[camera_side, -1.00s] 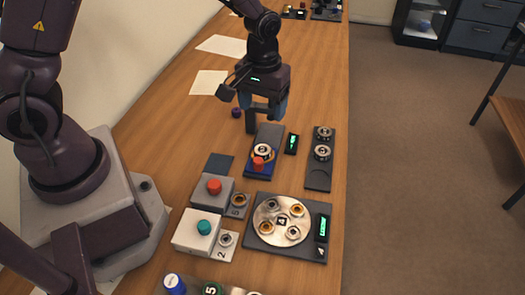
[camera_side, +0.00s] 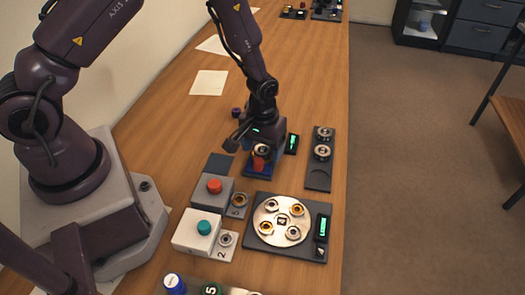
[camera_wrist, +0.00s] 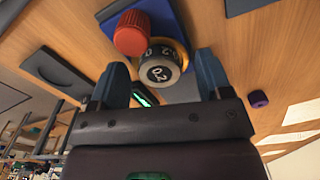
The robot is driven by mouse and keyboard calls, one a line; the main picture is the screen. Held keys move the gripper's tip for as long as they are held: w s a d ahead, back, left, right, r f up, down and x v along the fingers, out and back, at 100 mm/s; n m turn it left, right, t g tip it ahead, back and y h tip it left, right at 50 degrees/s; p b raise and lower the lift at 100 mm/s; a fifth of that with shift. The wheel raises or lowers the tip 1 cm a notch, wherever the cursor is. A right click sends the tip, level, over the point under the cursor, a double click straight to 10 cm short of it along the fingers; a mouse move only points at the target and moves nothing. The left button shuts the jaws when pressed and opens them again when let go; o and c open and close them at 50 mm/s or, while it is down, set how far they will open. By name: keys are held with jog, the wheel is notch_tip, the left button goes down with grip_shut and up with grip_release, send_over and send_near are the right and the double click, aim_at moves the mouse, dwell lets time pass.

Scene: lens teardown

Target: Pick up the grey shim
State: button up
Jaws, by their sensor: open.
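The grey shim (camera_wrist: 158,76) is a round piece marked "0.2", sitting above a yellow ring on a blue fixture (camera_wrist: 178,22). A ribbed red knob (camera_wrist: 132,34) stands right beside it. My gripper (camera_wrist: 162,68) is open, with one blue finger on each side of the shim; I cannot tell whether they touch it. In the side view my gripper (camera_side: 262,143) is down over the fixture and hides much of the shim. The red knob (camera_side: 261,161) shows just in front of it.
A small green display (camera_side: 292,143) stands close to the right. Beyond it is a dark tray (camera_side: 318,186) with two round pieces and an empty recess. Nearer are a turntable (camera_side: 281,205) with several rings, a red-button box (camera_side: 214,187) and a teal-button box (camera_side: 203,229).

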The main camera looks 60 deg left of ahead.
jog(key=c, duration=1)
jog(key=shift+r, duration=0.15)
